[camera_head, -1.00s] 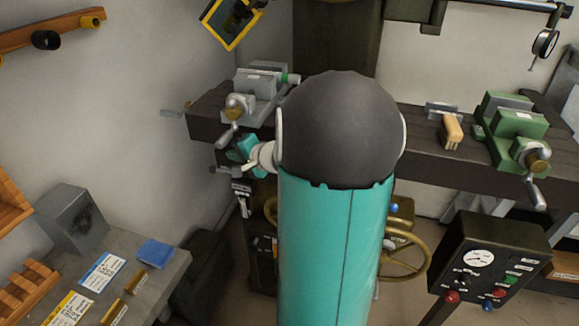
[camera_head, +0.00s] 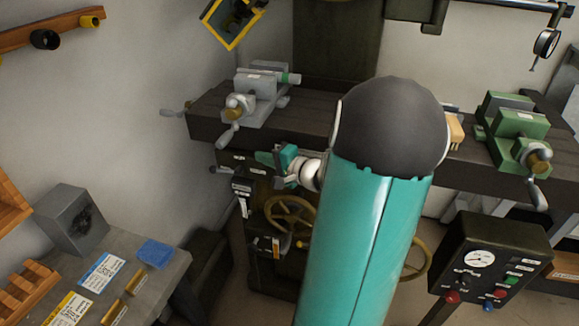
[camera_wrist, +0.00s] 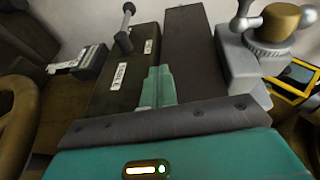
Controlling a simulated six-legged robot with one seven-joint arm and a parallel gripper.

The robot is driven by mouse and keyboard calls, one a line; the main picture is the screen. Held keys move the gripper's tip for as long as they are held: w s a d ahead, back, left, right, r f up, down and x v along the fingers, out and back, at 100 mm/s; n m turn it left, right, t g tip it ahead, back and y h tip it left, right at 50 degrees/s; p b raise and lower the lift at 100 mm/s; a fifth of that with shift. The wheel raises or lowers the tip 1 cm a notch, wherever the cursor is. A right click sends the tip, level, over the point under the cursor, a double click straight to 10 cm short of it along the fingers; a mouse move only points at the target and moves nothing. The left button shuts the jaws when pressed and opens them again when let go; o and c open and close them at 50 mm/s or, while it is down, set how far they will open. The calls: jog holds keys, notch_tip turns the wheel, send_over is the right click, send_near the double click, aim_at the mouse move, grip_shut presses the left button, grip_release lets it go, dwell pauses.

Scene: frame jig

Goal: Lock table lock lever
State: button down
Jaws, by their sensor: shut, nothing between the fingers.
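A small grey lever (camera_wrist: 126,28) stands up from a dark block (camera_wrist: 110,85) with white labels in the wrist view; it looks like the table lock lever, but the labels are too small to read surely. In the head view a lever (camera_head: 222,170) sticks out left of the block under the machine table (camera_head: 310,120). My gripper (camera_head: 267,157) is teal, shut and empty, in front of that block and right of the lever. In the wrist view my gripper (camera_wrist: 156,80) lies over the block's face, apart from the lever, which is farther up the picture.
A grey vise (camera_head: 258,97) and a green vise (camera_head: 515,125) stand on the table. A second small lever (camera_head: 243,205) hangs below the block. A brass handwheel (camera_head: 290,215) is below my gripper. A control panel (camera_head: 490,255) stands at right.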

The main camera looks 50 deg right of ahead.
jog(key=s+r, duration=0.1)
jog(key=s, duration=0.7)
jog(key=shift+s+r, duration=0.15)
jog(key=shift+s, duration=0.05)
jog(key=shift+a, duration=0.2)
jog(key=w+a+n+g+y, duration=0.25)
jog(key=a+n+g, duration=0.2)
jog(key=a, duration=0.75)
jog(key=w+a+n+g+y, duration=0.2)
jog(key=a+n+g+y, duration=0.25)
jog(key=a, duration=0.75)
jog(key=s+a+r+n+g+h, duration=0.1)
jog(key=s+a+r+n+h, duration=0.1)
jog(key=s+a+n+h, duration=0.1)
jog(key=s+a+r+n+h, duration=0.3)
jog(key=s+a+n+h, duration=0.1)
jog(key=a, duration=0.4)
jog(key=shift+s+a+r+n+g, duration=0.3)
jog(key=shift+s+n+g, duration=0.1)
jog(key=shift+s+n, duration=0.25)
jog(key=shift+d, duration=0.2)
